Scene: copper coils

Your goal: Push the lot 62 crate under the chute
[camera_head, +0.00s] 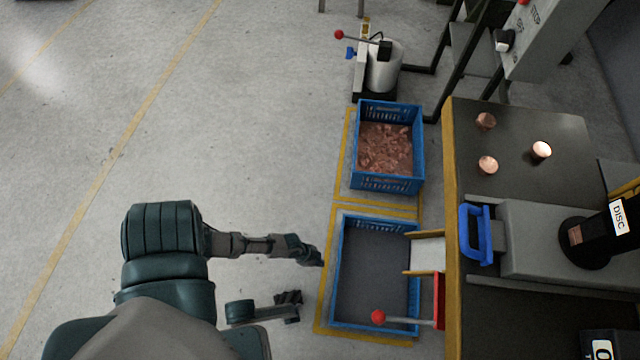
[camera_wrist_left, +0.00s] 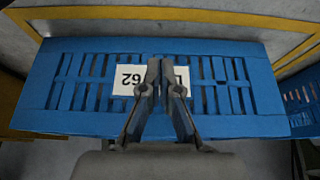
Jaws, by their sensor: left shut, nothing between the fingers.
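The blue crate (camera_head: 337,262) stands on the floor beside the bench, with a bare grey inside. Its slatted side wall (camera_wrist_left: 210,80) fills the left wrist view, with a white label (camera_wrist_left: 129,80) reading 62 upside down, partly covered by my fingers. My left gripper (camera_head: 319,257) is at the left wall of this crate. Its fingers (camera_wrist_left: 161,68) are shut and empty in front of the label; I cannot tell whether they touch the wall. The chute (camera_head: 427,253), pale with yellow rails, juts from the bench over the crate's right edge. A second dark gripper-like part (camera_head: 290,298) of mine shows below; its fingers are unclear.
A second blue crate (camera_head: 388,186) full of copper pieces stands just behind. Yellow floor lines (camera_head: 326,282) frame both crates. The bench (camera_head: 452,200) borders them on the right, and a red-knobbed lever (camera_head: 378,317) overhangs the near crate. Open floor lies left.

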